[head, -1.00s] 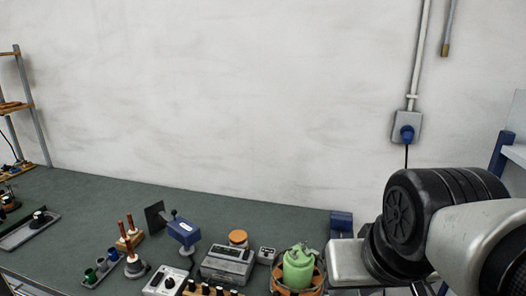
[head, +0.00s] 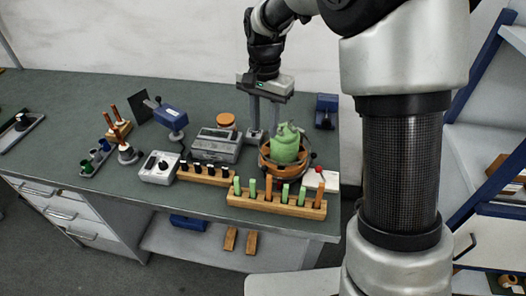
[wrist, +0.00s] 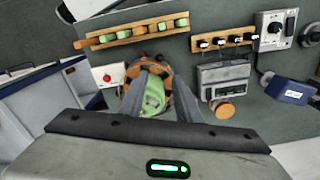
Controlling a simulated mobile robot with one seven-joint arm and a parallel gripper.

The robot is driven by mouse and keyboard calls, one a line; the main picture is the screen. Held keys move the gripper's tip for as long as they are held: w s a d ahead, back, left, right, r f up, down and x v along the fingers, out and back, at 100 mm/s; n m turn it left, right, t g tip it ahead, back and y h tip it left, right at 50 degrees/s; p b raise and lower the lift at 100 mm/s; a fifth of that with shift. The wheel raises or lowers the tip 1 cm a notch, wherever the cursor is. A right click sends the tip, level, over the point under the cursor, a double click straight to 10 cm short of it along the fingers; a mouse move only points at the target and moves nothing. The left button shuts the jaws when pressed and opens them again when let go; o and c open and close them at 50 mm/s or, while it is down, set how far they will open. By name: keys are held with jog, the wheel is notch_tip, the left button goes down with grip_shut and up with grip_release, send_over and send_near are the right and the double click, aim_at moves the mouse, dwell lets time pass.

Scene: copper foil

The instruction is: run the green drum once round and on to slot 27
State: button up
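The green drum (head: 287,143) sits upright in a round copper-brown ring-shaped base (head: 268,163) near the right end of the bench. It also shows in the wrist view (wrist: 154,95), below and between my fingers. My gripper (head: 264,134) points down behind and slightly left of the drum in the head view. Its two fingers are apart, with nothing visible held between them. I cannot tell whether a finger touches the drum. Any slot numbers on the base are too small to read.
A wooden rack (head: 275,204) with green and brown pegs stands in front of the drum. A grey instrument (head: 217,146) and an orange-lidded pot (head: 225,119) stand to its left. A white box with a red knob (head: 320,179) is at its right.

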aim_at(265, 166)
notch_tip(265, 166, down, 17)
jog(key=shift+s+r, duration=0.1)
dwell(0.3)
grip_shut()
